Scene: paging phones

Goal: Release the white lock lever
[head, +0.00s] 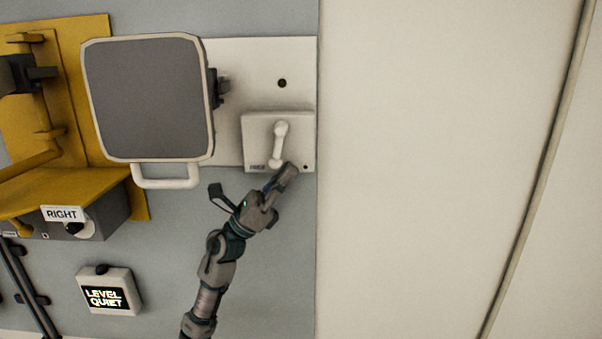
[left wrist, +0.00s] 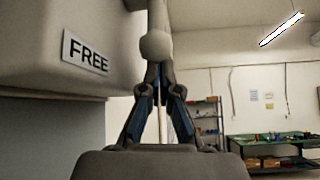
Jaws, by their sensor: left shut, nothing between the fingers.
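The white lock lever (head: 279,141) stands nearly upright, leaning slightly, on a white box on the wall panel. In the left wrist view its rounded knob (left wrist: 156,46) is just beyond my fingertips; whether they touch it I cannot tell. My left gripper (head: 289,170) is at the lower right of the lever, over the box's lower edge. In the left wrist view the left gripper's fingers (left wrist: 160,76) meet at the tips, shut with nothing between them. A FREE label (left wrist: 86,53) is on the box, left of the lever. My right gripper is not in view.
A grey-faced panel with a white frame and handle (head: 165,180) is left of the lever box (head: 303,134). A yellow bracket (head: 120,90) and a LEVEL QUIET box (head: 108,293) are further left. The pale wall (head: 430,150) to the right is bare.

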